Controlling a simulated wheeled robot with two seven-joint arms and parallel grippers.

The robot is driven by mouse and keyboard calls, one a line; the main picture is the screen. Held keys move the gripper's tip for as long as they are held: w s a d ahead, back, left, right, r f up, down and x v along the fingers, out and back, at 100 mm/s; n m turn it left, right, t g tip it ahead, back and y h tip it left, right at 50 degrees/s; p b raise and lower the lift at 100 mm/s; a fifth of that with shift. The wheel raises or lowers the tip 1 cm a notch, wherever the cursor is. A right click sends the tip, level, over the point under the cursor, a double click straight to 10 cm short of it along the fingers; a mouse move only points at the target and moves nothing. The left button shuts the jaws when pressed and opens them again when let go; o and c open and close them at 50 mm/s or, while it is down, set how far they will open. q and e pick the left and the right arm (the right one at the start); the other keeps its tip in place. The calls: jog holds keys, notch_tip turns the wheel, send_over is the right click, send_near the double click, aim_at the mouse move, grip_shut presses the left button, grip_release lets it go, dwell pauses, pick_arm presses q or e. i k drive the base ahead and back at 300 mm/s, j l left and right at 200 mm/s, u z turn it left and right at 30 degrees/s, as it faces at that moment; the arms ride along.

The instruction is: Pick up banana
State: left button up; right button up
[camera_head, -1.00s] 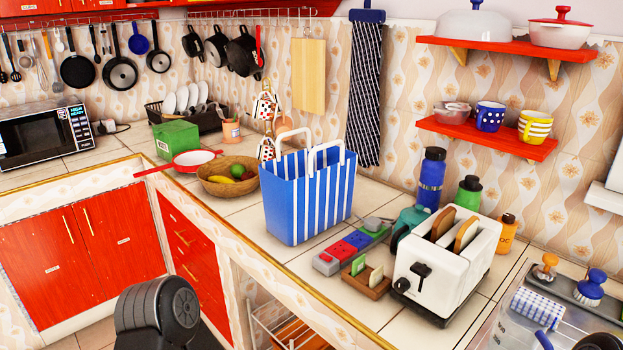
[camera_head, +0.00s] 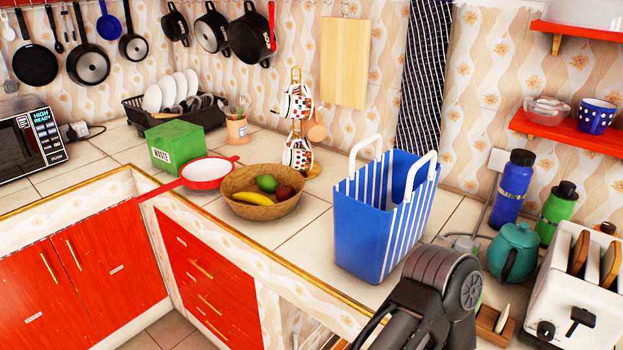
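The yellow banana (camera_head: 252,199) lies in a round brown wicker bowl (camera_head: 263,211) on the counter, towards the bowl's front left. A green fruit (camera_head: 267,183) and a dark red fruit (camera_head: 285,192) lie beside it in the bowl. A dark grey link of my own arm shows at the lower right, in front of the counter.
A blue-and-white striped basket (camera_head: 375,232) stands right of the bowl. A red pan (camera_head: 207,171) and a green box (camera_head: 176,146) are to its left. A mug stand (camera_head: 296,120) is behind it. The counter's front edge before the bowl is clear.

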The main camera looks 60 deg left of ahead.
aim_at(253, 197)
jog(key=k+j+z, duration=0.1)
jog(key=j, duration=0.4)
jog(key=k+j, duration=0.3)
jog(key=j, duration=0.2)
jog(key=k+j+z, duration=0.15)
jog(key=j, duration=0.3)
jog(key=k+j, duration=0.3)
jog(key=j, duration=0.2)
jog(key=k+j+z, duration=0.15)
jog(key=j, duration=0.3)
jog(key=k+j, duration=0.3)
jog(key=j, duration=0.15)
jog(key=z, duration=0.05)
